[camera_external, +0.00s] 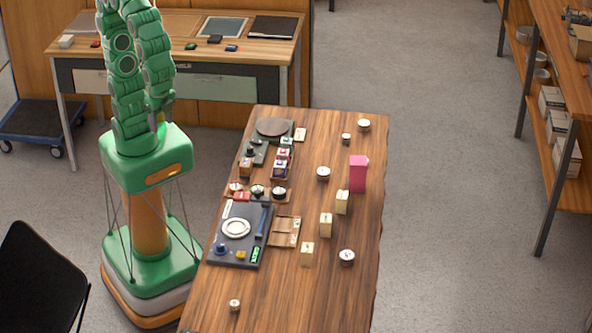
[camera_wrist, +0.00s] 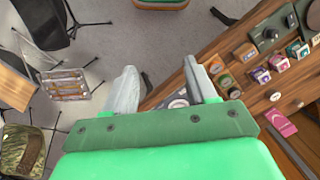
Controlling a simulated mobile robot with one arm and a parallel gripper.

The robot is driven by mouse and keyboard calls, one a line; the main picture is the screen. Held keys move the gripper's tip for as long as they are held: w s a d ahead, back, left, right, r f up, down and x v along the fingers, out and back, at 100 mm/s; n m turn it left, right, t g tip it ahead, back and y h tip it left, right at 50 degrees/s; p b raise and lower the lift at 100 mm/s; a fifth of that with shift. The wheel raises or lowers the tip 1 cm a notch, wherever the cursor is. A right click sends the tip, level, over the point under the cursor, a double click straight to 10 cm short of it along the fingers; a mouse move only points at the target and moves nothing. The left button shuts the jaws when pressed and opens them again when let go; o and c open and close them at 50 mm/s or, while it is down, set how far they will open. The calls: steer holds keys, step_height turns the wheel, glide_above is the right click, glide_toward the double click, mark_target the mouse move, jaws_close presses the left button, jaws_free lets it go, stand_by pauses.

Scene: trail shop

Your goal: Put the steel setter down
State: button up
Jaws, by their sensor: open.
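My gripper (camera_wrist: 160,72) is open in the wrist view, its two grey fingers apart. I see nothing held between them; floor and the table edge show behind. In the external view my arm is folded above my base, left of the wooden table, and the fingers are hard to make out. I cannot pick out the steel setter for certain in either view. A dark work mat (camera_external: 223,255) on the table's near left carries a pale ring (camera_external: 236,228), a blue bar (camera_external: 264,221), a blue knob (camera_external: 221,249) and small coloured pieces.
The wooden table (camera_external: 310,290) also holds a pink box (camera_external: 358,174), cream blocks (camera_external: 326,225), round tins (camera_external: 347,257) and a wooden tray (camera_external: 285,232). Its near right part is clear. A desk (camera_external: 180,50) stands behind, a black chair (camera_external: 40,270) at left, shelves (camera_external: 560,100) at right.

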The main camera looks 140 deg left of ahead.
steer(key=s+f+m, duration=0.2)
steer(key=s+f, duration=0.1)
steer(key=s, duration=0.7)
steer(key=shift+m, duration=0.3)
steer(key=shift+o, duration=0.4)
steer(key=shift+s+a, duration=0.1)
steer(key=shift+a, duration=0.05)
